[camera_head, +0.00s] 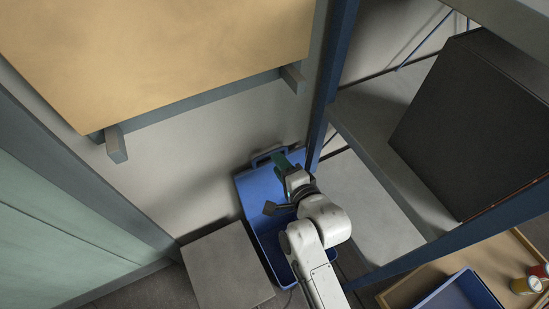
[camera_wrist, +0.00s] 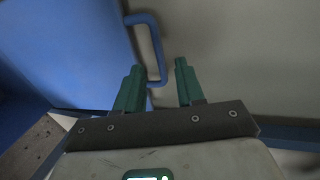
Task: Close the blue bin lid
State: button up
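The blue bin (camera_head: 262,236) stands on the floor by the wall, its inside partly visible. Its blue lid (camera_head: 257,187) appears open, raised at the wall side, with a blue handle (camera_head: 262,154) at its top edge. In the wrist view the lid (camera_wrist: 65,45) fills the upper left and the handle (camera_wrist: 157,45) sticks out from its edge. My gripper (camera_wrist: 159,65) is open, with green fingers apart. The handle's lower end shows between them in the picture; I cannot tell the depth or any contact. In the head view my gripper (camera_head: 285,160) is beside the handle, and my arm hides the bin's right side.
A grey block (camera_head: 225,266) stands close left of the bin. A blue-framed shelf (camera_head: 335,70) with a black box (camera_head: 475,120) rises at the right. A wooden panel (camera_head: 170,50) hangs above. A tan tray (camera_head: 515,265) holds a blue container (camera_head: 462,292) and cans.

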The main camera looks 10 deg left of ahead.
jog(key=shift+b+x, duration=0.4)
jog(key=shift+x, duration=1.65)
jog(key=shift+s, duration=0.1)
grip_shut()
